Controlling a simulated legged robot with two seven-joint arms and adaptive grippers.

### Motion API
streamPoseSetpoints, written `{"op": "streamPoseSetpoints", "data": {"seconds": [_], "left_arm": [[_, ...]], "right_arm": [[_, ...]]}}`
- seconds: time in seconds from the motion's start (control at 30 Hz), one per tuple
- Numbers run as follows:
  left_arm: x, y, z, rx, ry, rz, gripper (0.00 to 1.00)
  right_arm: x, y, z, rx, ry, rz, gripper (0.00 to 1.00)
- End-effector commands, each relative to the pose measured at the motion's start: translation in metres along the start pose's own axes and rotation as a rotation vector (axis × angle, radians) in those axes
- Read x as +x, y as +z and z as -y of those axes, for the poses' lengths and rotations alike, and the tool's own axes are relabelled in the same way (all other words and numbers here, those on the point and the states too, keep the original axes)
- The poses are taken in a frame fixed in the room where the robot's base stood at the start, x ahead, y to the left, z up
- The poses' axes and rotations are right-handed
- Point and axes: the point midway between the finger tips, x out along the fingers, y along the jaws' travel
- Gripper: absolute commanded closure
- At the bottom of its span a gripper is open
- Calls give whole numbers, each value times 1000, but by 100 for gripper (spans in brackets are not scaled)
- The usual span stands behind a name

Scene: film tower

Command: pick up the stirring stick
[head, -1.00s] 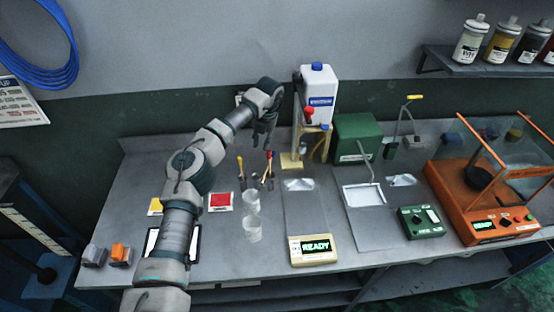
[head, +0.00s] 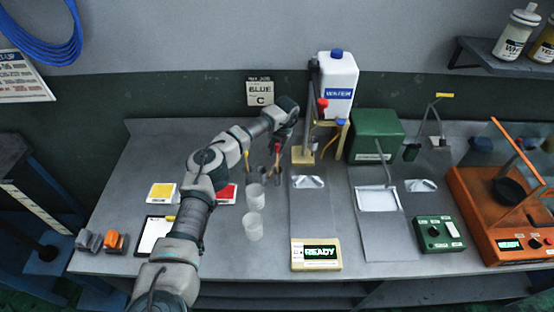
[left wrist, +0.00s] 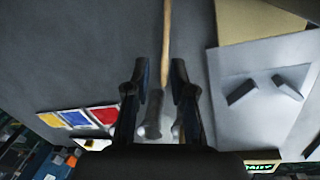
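A pale wooden stick (left wrist: 167,40), which I take to be the stirring stick, runs down from the top edge of the left wrist view. Its lower end shows between the fingertips of my left gripper (left wrist: 158,82). The fingers are apart, with a gap on both sides of the stick. In the head view my left gripper (head: 283,140) is above the back of the bench, beside the slim tools in dark holders. I cannot pick out the stick for certain there. My right gripper is not in view.
Two clear cups (head: 254,226) stand in front of the holders. A wooden stand (head: 303,156) and a white water bottle (head: 338,84) are close on the right. Colour cards (head: 162,192) and a clipboard (head: 154,236) lie left. A scale reading READY (head: 316,254) is in front.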

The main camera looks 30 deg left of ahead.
Motion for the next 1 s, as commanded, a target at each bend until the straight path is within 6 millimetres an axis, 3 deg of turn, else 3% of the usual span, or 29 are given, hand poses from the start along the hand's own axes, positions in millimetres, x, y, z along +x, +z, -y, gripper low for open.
{"op": "streamPoseSetpoints", "data": {"seconds": [0.17,0.43,0.73,0.77,0.87,1.0], "left_arm": [[12,0,2,1,1,1,76],[54,6,3,1,-1,-2,76],[60,6,2,1,-1,1,76],[60,6,2,0,-1,0,78],[61,6,2,0,-1,0,100],[60,6,3,1,-1,0,100]], "right_arm": [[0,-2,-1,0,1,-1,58],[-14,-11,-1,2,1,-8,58],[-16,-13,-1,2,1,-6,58],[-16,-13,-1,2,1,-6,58],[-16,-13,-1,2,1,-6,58],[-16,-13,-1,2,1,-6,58]]}}
